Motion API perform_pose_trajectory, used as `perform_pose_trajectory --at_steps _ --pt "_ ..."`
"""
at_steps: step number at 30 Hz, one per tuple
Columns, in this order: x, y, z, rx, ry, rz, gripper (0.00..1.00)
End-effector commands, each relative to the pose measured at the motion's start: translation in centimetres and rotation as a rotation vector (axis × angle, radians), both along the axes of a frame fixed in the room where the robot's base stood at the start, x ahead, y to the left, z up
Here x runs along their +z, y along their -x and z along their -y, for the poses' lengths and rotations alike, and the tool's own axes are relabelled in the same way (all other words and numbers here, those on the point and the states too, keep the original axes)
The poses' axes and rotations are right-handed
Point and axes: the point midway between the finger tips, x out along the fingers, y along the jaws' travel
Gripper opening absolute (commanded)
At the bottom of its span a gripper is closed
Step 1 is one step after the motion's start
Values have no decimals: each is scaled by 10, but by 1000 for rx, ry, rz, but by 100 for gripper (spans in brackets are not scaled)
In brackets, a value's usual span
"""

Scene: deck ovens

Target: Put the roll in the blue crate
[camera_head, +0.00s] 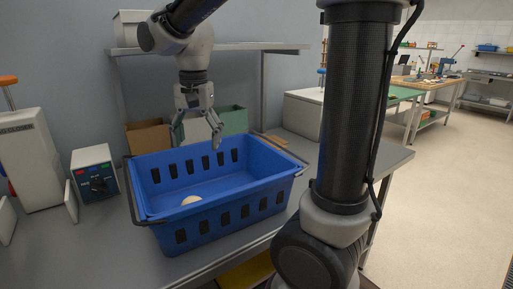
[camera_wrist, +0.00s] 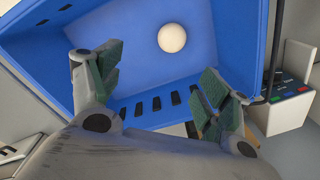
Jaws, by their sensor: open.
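The blue crate (camera_head: 225,219) stands on the grey table, with slotted walls and a dark handle at each end. The roll (camera_head: 192,200), pale and round, lies inside the crate on its floor, near the front left part. My gripper (camera_head: 197,145) is above the crate toward its back, fingers spread and empty, apart from the roll. In the wrist view my gripper (camera_wrist: 158,95) is open, the crate (camera_wrist: 120,50) fills most of the view, and the roll (camera_wrist: 172,37) lies beyond the fingertips on the blue floor.
A small control box (camera_head: 94,172) with coloured buttons and a tall pale machine (camera_head: 30,158) stand left of the crate. A cardboard box (camera_head: 147,137) and a green bin (camera_head: 229,120) are behind it, under a shelf (camera_head: 240,47). Bare table lies right of the crate.

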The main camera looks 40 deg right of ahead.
Motion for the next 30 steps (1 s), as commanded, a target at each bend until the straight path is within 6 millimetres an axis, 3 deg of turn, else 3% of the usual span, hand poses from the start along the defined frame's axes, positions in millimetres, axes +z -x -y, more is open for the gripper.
perform_pose_trajectory --at_steps 3,6,9,13,18,30 --pt "15 45 45 167 -3 95 78" --pt "17 87 76 337 25 176 78" --pt "13 124 97 488 70 244 78" --pt "3 155 112 627 128 298 78" --pt "-2 169 118 700 162 321 78" --pt "-2 168 118 704 162 320 78"
